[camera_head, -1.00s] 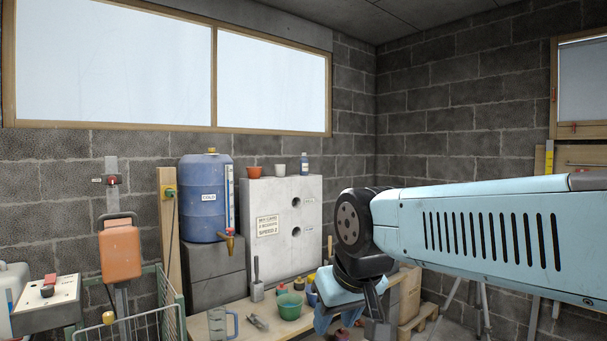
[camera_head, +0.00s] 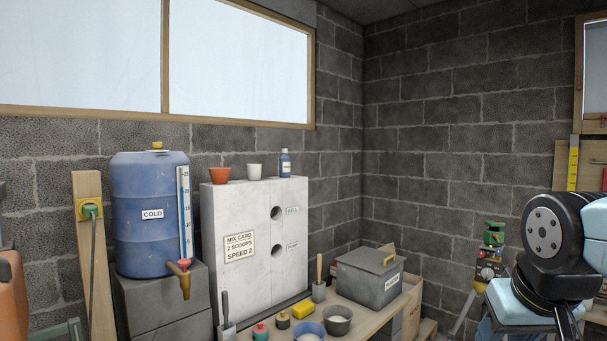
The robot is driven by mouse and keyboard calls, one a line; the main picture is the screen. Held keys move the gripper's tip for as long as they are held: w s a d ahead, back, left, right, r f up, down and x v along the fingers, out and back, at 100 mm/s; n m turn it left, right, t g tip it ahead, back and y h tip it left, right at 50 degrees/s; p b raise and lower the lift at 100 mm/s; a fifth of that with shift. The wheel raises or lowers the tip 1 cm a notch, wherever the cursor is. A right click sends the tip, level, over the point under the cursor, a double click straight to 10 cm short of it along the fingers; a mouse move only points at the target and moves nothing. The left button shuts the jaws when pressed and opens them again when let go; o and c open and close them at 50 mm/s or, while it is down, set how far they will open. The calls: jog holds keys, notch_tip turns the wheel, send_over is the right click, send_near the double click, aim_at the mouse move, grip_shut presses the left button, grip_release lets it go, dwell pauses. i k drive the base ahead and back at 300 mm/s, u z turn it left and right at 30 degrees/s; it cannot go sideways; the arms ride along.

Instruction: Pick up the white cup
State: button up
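The white cup (camera_head: 254,171) stands upright on top of the pale concrete block (camera_head: 235,215). It sits between an orange-red cup (camera_head: 219,174) on its left and a small blue bottle (camera_head: 284,163) on its right. My arm is at the lower right of the picture, well apart from the cup.
A blue barrel (camera_head: 149,220) with a tap stands left of the block. The air above the block is free.

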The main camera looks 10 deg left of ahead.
aim_at(254, 171)
jog(key=i, duration=1.35)
jog(key=u, duration=0.8)
jog(key=i, duration=0.45)
jog(key=u, duration=0.2)
jog(key=k, duration=0.9)
jog(key=u, duration=0.2)
jog(key=i, duration=0.9)
jog(key=z, duration=0.1)
